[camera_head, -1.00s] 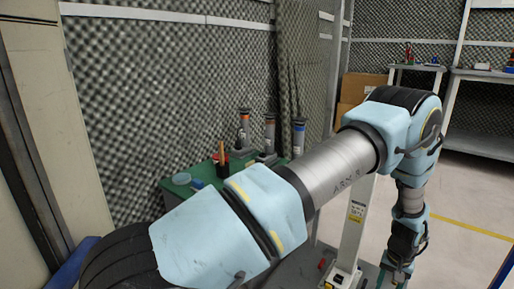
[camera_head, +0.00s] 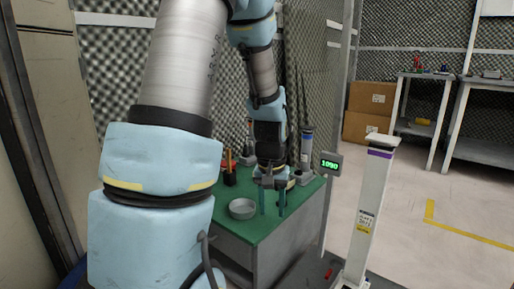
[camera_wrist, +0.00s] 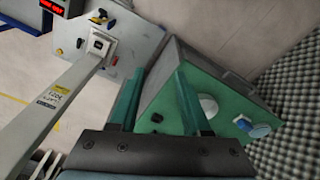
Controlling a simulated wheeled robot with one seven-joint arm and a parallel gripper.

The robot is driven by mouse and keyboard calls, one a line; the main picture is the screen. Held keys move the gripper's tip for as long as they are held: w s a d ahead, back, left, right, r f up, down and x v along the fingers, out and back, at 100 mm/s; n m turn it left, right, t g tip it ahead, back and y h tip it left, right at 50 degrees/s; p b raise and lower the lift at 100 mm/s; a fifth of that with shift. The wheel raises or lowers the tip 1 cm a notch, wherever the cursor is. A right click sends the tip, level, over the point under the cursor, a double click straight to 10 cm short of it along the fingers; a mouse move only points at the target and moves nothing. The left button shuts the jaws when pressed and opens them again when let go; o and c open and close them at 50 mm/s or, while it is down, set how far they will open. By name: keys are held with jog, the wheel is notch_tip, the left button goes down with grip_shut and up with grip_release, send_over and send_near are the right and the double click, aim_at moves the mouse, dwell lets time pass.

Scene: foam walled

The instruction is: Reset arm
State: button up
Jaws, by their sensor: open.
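My gripper (camera_head: 272,202) shows in the head view at the end of my raised arm, its two green fingers pointing down over the green-topped table (camera_head: 290,213). It is open, with nothing between the fingers. In the wrist view the open fingers of my gripper (camera_wrist: 157,90) stand apart, with the edge of the green table (camera_wrist: 222,135) beyond them. A grey bowl (camera_head: 242,209) sits on the table left of my gripper. Whether the fingertips touch the table is hard to tell.
A dark holder (camera_head: 229,176) and a tool on a stand (camera_head: 306,150) are on the table. A white post (camera_head: 368,205) stands to the right, beside a green-lit display (camera_head: 330,165). Cardboard boxes (camera_head: 368,110) are behind. The floor at right is open.

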jog(key=s+a+r+n, duration=0.2)
jog(key=s+a+r, duration=0.2)
jog(key=s+a, duration=0.55)
notch_tip(320, 180, up, 36)
jog(key=w+a+p, duration=0.1)
jog(key=w+p, duration=0.1)
jog(key=p, duration=3.4)
jog(key=shift+r, duration=0.15)
